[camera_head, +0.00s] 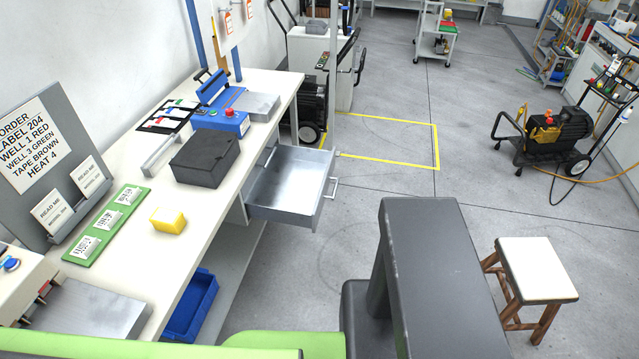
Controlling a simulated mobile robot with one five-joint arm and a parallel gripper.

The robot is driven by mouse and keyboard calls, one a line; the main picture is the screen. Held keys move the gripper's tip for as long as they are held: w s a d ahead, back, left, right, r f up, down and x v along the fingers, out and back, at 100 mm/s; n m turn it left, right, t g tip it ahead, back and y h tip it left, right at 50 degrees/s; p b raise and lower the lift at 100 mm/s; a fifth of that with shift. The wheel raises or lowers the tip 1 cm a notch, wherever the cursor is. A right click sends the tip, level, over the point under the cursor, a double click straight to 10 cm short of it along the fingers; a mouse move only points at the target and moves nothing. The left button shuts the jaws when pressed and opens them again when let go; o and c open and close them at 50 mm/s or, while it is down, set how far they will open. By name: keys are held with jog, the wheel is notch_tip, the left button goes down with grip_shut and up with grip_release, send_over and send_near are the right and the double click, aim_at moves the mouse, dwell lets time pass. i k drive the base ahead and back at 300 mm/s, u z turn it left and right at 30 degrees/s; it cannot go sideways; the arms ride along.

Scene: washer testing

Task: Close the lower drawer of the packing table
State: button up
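The packing table (140,258) has a long white top and runs along the wall on the left. A grey metal drawer (288,186) sticks out from under the table's far part, toward the right. It is open and its inside looks empty. Its bar handle (333,188) is on the right-hand front face. I see only this one drawer pulled out; I cannot tell clearly whether another sits above it. My gripper does not show in the head view, so its place relative to the drawer is hidden.
A black box (206,158), a blue device (220,120), a yellow block (168,220) and a green board (107,225) lie on the table. A blue bin (192,307) is below. A stool (536,268) stands right. Floor beyond the drawer (370,180) is clear.

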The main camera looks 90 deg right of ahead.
aim_at(293, 190)
jog(key=z, duration=0.2)
jog(key=k, duration=1.35)
jog(key=z, duration=2.3)
jog(key=i, duration=1)
jog(key=u, duration=1.3)
jog(key=k, duration=0.4)
jog(key=u, duration=0.2)
